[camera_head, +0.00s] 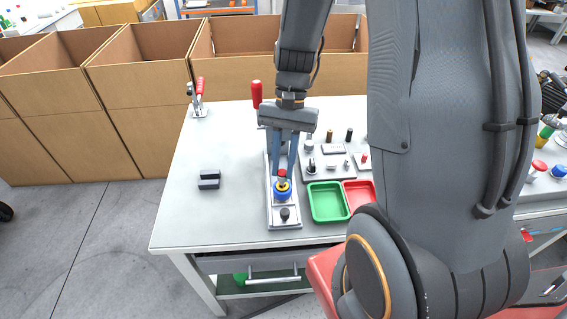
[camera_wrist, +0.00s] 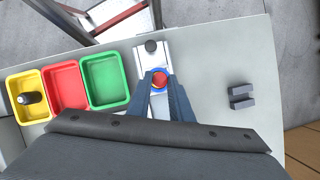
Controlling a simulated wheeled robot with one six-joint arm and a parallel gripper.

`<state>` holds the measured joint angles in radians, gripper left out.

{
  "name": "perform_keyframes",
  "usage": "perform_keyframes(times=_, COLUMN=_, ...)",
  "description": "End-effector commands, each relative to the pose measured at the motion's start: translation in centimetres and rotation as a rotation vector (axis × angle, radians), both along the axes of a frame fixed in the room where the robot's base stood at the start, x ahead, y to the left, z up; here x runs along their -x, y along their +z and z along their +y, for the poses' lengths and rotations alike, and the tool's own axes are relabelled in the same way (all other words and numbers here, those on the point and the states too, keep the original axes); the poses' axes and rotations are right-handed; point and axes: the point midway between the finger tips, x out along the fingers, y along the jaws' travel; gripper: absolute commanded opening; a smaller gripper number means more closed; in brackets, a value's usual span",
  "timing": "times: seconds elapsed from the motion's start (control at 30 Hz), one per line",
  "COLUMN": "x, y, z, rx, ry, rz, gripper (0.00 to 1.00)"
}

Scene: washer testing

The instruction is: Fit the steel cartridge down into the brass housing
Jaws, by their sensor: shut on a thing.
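My gripper (camera_head: 284,172) points down over the metal fixture on the table, its two blue fingers shut on a small red-topped cartridge (camera_head: 282,173). The red top also shows between the fingertips in the wrist view (camera_wrist: 159,79). Right below it is the brass housing (camera_head: 283,186), a yellow ring in a blue base on the fixture plate (camera_head: 284,222). The cartridge is in line with the housing. I cannot tell how deep its lower end sits, as the fingers and the red top hide it.
A dark knob (camera_head: 285,213) stands on the plate's near end. Green (camera_head: 328,218) and red (camera_head: 358,183) trays lie to the right; a yellow tray (camera_wrist: 17,84) holds a dark part. A grey block (camera_head: 209,179) lies left on clear table. A red-handled clamp (camera_head: 199,95) stands at the back left.

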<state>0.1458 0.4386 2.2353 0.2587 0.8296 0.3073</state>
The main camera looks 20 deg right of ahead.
Motion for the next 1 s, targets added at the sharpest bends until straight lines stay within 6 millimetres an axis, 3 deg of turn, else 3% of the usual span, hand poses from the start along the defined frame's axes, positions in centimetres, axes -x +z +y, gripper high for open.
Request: perform_keyframes(times=1.0, x=0.0, y=-2.4, z=0.0, rx=0.0, ry=-0.001, rz=0.0, gripper=0.0)
